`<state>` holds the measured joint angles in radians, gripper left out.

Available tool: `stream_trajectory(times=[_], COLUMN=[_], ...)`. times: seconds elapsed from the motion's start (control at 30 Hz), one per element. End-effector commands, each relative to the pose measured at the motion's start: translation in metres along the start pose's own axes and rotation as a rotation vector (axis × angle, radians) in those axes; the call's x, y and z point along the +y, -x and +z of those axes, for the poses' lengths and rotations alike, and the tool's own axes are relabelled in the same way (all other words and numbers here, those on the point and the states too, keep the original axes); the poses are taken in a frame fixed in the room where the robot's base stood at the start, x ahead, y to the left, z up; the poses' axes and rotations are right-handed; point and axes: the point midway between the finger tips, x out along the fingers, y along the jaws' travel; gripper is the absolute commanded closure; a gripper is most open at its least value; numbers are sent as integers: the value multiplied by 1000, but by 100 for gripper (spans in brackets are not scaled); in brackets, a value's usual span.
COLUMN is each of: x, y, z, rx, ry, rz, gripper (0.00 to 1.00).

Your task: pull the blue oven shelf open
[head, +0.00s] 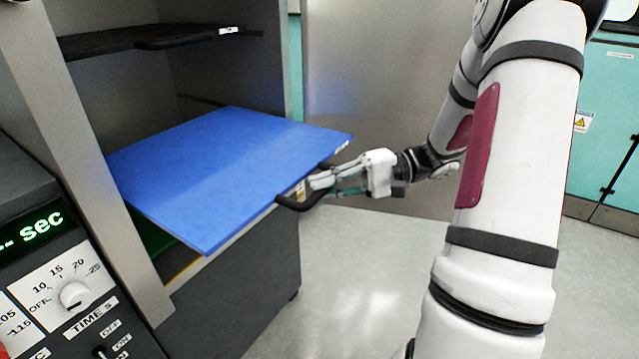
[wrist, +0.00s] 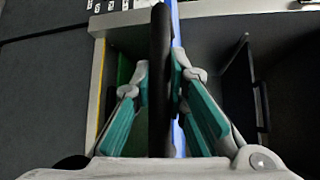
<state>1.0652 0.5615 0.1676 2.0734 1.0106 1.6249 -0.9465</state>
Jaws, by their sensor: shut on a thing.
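The blue oven shelf (head: 225,165) sticks out of the open oven in the head view, flat and well past the oven's front. A dark handle (head: 298,203) runs along its front edge. My gripper (head: 318,186) is at this handle, coming from the right. In the wrist view my gripper (wrist: 160,90) has its two teal-padded fingers on either side of the dark handle bar (wrist: 160,75), shut on it. The blue shelf (wrist: 176,20) shows there only as a thin edge-on strip behind the bar.
A dark upper shelf (head: 150,38) sits inside the oven above the blue one. A green surface (head: 150,236) shows below it. The control panel (head: 70,290) is at the lower left. The open oven door (head: 385,80) stands behind my gripper. Pale floor (head: 370,270) is clear in front.

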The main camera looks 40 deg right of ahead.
Motion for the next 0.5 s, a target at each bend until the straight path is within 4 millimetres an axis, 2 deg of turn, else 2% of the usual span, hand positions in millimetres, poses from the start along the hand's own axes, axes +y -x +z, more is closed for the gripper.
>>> stream_trajectory(times=[0.17, 0.2, 0.3, 0.5], x=[2, 2, 1, 1], y=[0, 0, 0, 0], z=[-1, -1, -1, -1], rx=[3, 3, 2, 1], ry=[1, 1, 1, 0], rz=[5, 5, 4, 2], gripper=[100, 84, 65, 65])
